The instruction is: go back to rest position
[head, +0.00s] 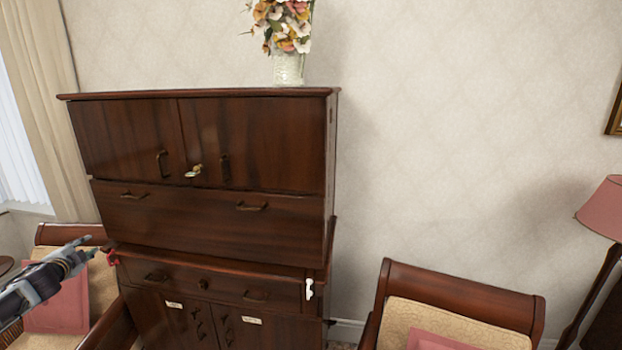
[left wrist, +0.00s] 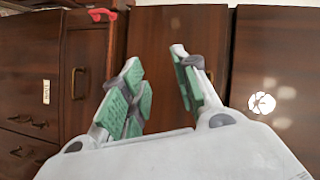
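My left gripper (head: 84,250) comes in at the lower left of the head view, in front of the left armchair and beside the cabinet. In the left wrist view its two green-padded fingers (left wrist: 160,92) stand apart with nothing between them. Dark brown wood fills the view behind the fingers. My right gripper is in neither view.
A dark wooden cabinet (head: 215,226) with doors and drawers stands against the wall, with a flower vase (head: 289,69) on top. A red item (head: 112,258) is at its left edge. Armchairs stand left (head: 99,285) and right (head: 455,298). A lamp (head: 603,207) is far right.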

